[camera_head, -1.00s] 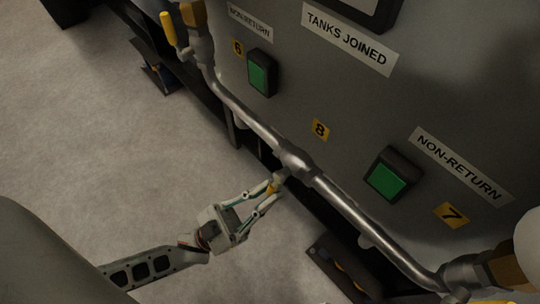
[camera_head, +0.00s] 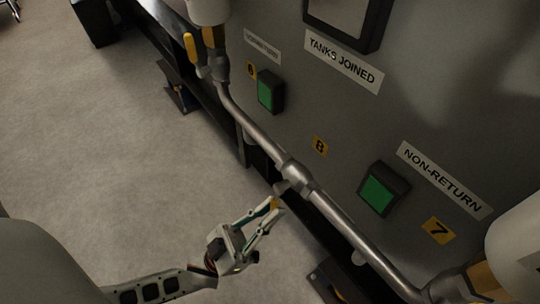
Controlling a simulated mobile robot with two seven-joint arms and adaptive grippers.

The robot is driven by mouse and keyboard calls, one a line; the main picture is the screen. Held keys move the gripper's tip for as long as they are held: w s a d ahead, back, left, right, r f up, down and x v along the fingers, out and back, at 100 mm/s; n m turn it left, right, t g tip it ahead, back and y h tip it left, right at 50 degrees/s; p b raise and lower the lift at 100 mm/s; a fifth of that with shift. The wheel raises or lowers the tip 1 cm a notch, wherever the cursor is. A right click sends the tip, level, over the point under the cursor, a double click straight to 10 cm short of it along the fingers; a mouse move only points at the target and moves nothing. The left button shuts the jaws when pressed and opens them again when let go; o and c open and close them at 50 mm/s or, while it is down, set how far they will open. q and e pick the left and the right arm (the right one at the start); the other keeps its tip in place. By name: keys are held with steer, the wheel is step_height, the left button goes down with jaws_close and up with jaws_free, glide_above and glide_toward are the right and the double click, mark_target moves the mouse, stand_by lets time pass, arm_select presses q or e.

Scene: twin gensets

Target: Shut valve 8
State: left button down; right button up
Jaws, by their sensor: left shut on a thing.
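The number 8 label (camera_head: 320,146) is on the grey panel, just above the middle of a steel pipe. Valve 8's body (camera_head: 297,174) is the thick fitting in that pipe below the label. A small stub comes from it toward my left gripper (camera_head: 273,205). The gripper is shut on the valve's yellow handle (camera_head: 275,202), of which only a little shows between the fingertips. The handle points away from the pipe, down and left in the picture. My right gripper is not in view.
A yellow-handled valve (camera_head: 190,48) stands at the pipe's upper left end. Green indicators (camera_head: 271,92) and (camera_head: 377,195) flank label 8 on the panel. White rounded housings (camera_head: 515,250) show at right and top. Open floor lies left; a dark frame runs below the pipe.

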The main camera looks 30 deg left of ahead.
arm_select(q)
steer(key=c, duration=2.1)
jaws_free()
steer(key=shift+h, duration=0.3)
steer(key=v, duration=1.2)
steer(key=shift+s+d+r, duration=0.1)
steer(key=shift+r, duration=0.1)
